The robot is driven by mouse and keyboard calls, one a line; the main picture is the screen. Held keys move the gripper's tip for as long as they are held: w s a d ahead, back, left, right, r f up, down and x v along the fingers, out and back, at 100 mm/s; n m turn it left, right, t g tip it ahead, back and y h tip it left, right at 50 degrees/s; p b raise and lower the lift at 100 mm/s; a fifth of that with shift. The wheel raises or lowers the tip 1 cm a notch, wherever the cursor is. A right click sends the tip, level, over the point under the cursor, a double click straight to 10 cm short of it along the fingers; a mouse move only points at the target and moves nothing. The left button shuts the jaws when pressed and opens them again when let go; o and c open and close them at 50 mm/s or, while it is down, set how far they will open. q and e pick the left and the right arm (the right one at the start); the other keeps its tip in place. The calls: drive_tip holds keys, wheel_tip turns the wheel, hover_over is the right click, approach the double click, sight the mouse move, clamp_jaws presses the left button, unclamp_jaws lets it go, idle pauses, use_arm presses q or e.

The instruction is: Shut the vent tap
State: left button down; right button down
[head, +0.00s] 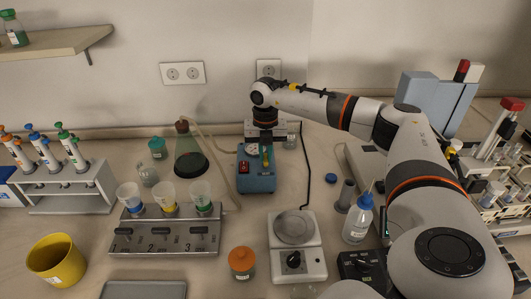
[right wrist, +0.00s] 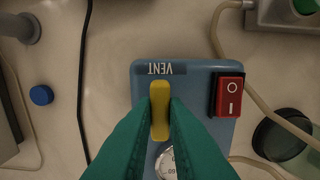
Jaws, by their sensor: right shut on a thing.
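The vent tap is a yellow lever (right wrist: 159,112) on top of the blue pump box (head: 257,184), just beneath the VENT label in the right wrist view. There it points along the picture's vertical. My right gripper (head: 266,152) reaches down over the box, and its green fingers are shut on the lever, one on each side. A red rocker switch (right wrist: 229,95) and a round dial (right wrist: 167,163), partly hidden by a finger, are on the same top face. My left gripper is not in view.
A conical flask (head: 189,160) with a hose stands left of the box. A three-place filter stand (head: 160,238) is front left. A balance (head: 297,250) and a wash bottle (head: 357,222) stand front right. A blue cap (head: 331,178) lies right of the box.

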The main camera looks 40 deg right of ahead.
drive_tip(key=shift+m, duration=0.4)
drive_tip(key=m+p, duration=0.1)
drive_tip(key=m, duration=0.2)
drive_tip(key=shift+m, duration=0.3)
drive_tip(key=m+p, duration=0.1)
drive_tip(key=m, duration=0.3)
drive_tip(key=shift+r+m, duration=0.1)
drive_tip(key=shift+m, duration=0.2)
drive_tip(key=m+p, duration=0.1)
drive_tip(key=m, duration=0.3)
drive_tip(key=shift+m+p, duration=0.55)
drive_tip(key=shift+m, duration=1.95)
drive_tip(key=shift+d, duration=0.1)
drive_tip(key=c, duration=1.4)
unclamp_jaws()
drive_tip(key=shift+c, duration=0.2)
